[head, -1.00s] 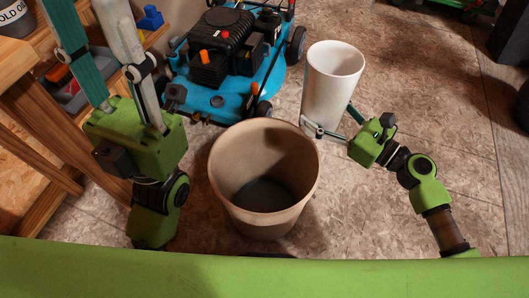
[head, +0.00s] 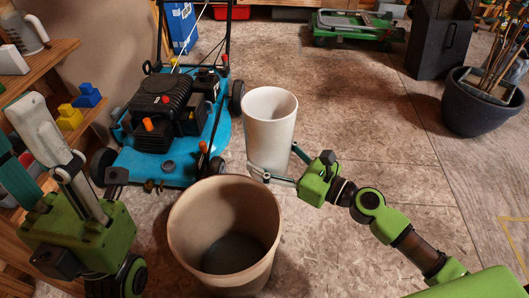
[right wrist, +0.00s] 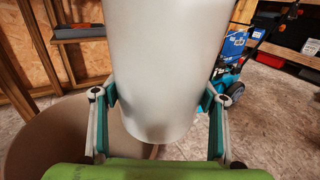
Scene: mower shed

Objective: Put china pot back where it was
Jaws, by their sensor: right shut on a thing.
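The white china pot (head: 269,118), tall and open at the top, is upright in my right gripper (head: 272,174) in the head view. The right gripper is shut on its lower part. In the right wrist view the pot (right wrist: 158,65) fills the middle, with a finger on each side. It is held beside and behind the large beige bin-like pot (head: 186,240). My left gripper (head: 22,130) is at the left edge, fingers apart and empty, by the wooden shelf.
A blue mower (head: 165,125) stands behind and left of the held pot. A dark planter with sticks (head: 478,112), a black box (head: 437,45) and a green cart (head: 352,27) are farther right. The floor (head: 360,120) between is clear.

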